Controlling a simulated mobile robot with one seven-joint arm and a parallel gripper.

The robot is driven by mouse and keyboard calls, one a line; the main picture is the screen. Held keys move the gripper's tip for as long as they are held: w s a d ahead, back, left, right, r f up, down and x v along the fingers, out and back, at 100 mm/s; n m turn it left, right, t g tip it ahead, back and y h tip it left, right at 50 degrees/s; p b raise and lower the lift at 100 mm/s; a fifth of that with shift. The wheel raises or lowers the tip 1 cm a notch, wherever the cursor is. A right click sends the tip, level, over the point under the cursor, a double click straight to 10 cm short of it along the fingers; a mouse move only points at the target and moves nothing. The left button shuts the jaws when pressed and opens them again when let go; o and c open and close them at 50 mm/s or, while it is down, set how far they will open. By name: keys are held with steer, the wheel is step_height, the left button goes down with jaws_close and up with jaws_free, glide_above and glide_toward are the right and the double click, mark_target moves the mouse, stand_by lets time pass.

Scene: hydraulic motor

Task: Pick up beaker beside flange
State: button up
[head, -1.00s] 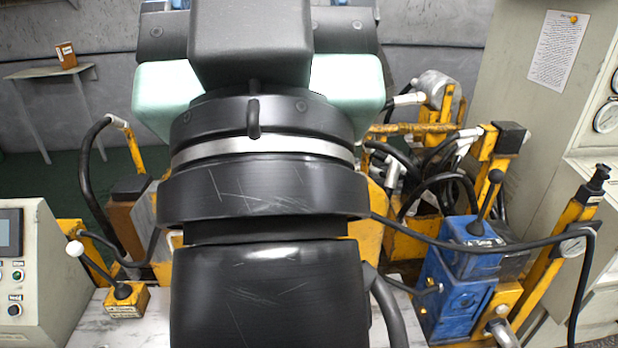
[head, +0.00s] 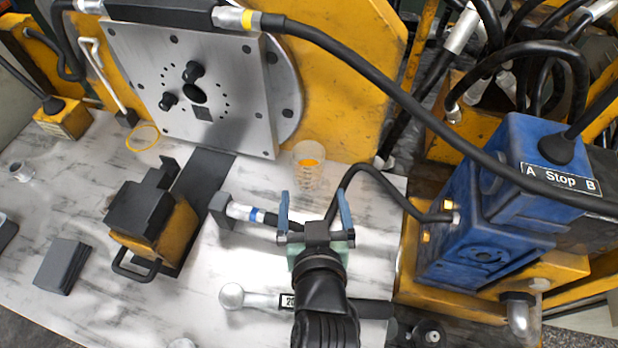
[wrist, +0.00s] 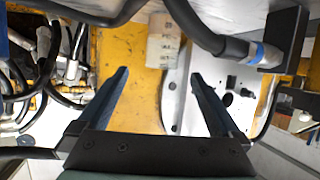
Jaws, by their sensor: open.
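The beaker (head: 309,172) is small, clear and marked with graduations, with something orange showing in or through it. It stands upright on the marbled table, just right of the grey square flange plate (head: 215,95). In the wrist view the beaker (wrist: 164,45) lies ahead, between the lines of the two fingers. My gripper (head: 314,196) is open, its blue fingers apart on the near side of the beaker, with nothing between them. The wrist view also shows my open gripper (wrist: 160,74) and part of the flange plate (wrist: 222,95).
A black hose (head: 390,85) arches above and right of the beaker. A hose with a blue-banded fitting (head: 250,214) passes under or beside my gripper. A blue valve block (head: 490,215) stands right. A yellow-black clamp-like block (head: 150,220) and a silver-ended lever (head: 232,296) are left.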

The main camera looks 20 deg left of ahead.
mark_target(309, 177)
steer(key=shift+s+a+f, duration=0.15)
steer(key=shift+f, duration=0.6)
steer(key=b+x, duration=0.1)
steer(key=x, duration=0.6)
steer(key=shift+f, duration=0.1)
steer(key=b+x, duration=0.1)
steer(key=x, duration=0.4)
steer(key=shift+a+f, duration=0.1)
steer(key=shift+f, duration=0.2)
steer(key=c, duration=1.4)
